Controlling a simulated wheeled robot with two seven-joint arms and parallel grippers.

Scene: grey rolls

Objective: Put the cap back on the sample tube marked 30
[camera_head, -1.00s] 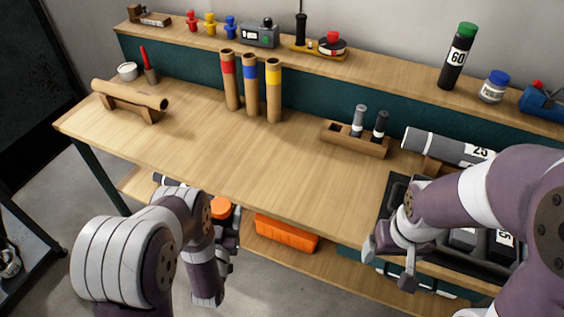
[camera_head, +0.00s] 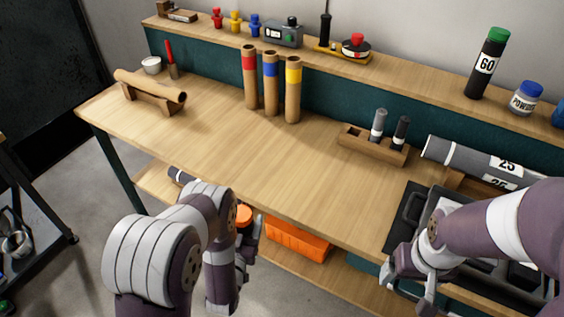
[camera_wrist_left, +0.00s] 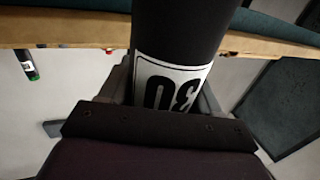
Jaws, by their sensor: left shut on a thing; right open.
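In the left wrist view a thick black tube (camera_wrist_left: 180,30) with a white label reading 30, upside down in that view, stands between the fingers of my left gripper (camera_wrist_left: 166,92). The gripper is shut on it. In the head view my left arm hides most of that hand. An orange disc (camera_head: 244,215) shows just right of this arm, partly covered; I cannot tell whether it is the tube's cap. My right gripper (camera_head: 412,278) is open and empty, by the front of the black tray (camera_head: 403,215) at the right.
Several cardboard tubes (camera_head: 271,85) stand on the bench. A wooden rack (camera_head: 372,145) holds two small tubes. A grey roll (camera_head: 470,158) marked 25 lies at the right. A tube marked 60 (camera_head: 487,65) stands on the back shelf. An orange bin (camera_head: 298,240) is below. The bench middle is clear.

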